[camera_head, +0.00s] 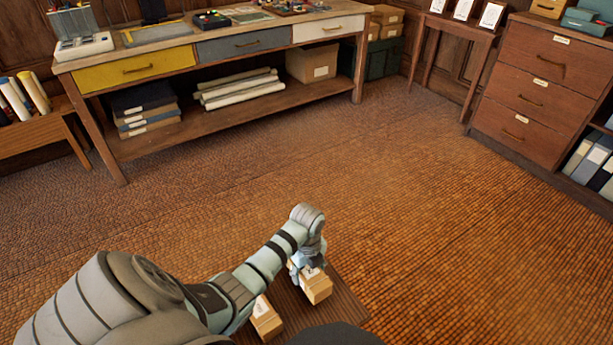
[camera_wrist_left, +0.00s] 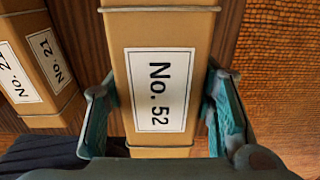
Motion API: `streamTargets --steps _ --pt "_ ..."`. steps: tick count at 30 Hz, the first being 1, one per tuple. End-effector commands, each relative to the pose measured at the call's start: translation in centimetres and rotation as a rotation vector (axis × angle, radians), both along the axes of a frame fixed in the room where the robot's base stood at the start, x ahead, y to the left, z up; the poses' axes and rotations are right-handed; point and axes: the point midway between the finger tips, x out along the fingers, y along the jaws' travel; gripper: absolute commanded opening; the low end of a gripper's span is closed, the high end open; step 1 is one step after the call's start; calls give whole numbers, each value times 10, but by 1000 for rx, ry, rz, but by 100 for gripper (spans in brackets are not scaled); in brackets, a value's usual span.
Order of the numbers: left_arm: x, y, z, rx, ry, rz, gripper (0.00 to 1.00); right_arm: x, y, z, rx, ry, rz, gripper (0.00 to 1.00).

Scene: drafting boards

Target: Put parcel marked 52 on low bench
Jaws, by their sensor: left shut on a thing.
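The parcel marked 52 is a tan box with a white label reading "No. 52" and cord around it (camera_wrist_left: 120,75); it also shows in the head view (camera_head: 318,290). My left gripper (camera_head: 307,266) is shut on it, with one finger on each side in the left wrist view (camera_wrist_left: 160,112). The parcel is over a dark brown slatted wooden surface (camera_head: 345,306); I cannot tell whether it touches it. A low wooden bench (camera_head: 32,138) with upright rolls or books stands at the far left. My right gripper is not in view.
Another tan parcel (camera_head: 266,322) lies left of the held one; its label reads "No. 21" in the left wrist view (camera_wrist_left: 45,60). A long worktable (camera_head: 240,117) stands at the back, a drawer cabinet (camera_head: 540,85) at the right. The woven floor (camera_head: 390,180) between is clear.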

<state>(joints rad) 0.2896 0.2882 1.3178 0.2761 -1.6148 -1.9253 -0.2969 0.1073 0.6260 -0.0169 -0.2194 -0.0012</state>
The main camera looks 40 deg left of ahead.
Motion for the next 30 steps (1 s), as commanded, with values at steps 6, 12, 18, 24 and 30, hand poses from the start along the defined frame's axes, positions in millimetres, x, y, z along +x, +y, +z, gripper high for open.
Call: streamTargets --steps 6,12,18,24,30 --pt "0 0 -41 -1 0 1 5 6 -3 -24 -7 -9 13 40" --pt "0 0 -40 0 0 0 5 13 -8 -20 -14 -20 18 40" --pt "0 0 -42 0 1 0 59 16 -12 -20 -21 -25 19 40" --pt "0 0 -42 0 1 0 70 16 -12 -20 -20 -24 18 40" --pt "0 0 -39 0 0 0 70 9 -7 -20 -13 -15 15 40"
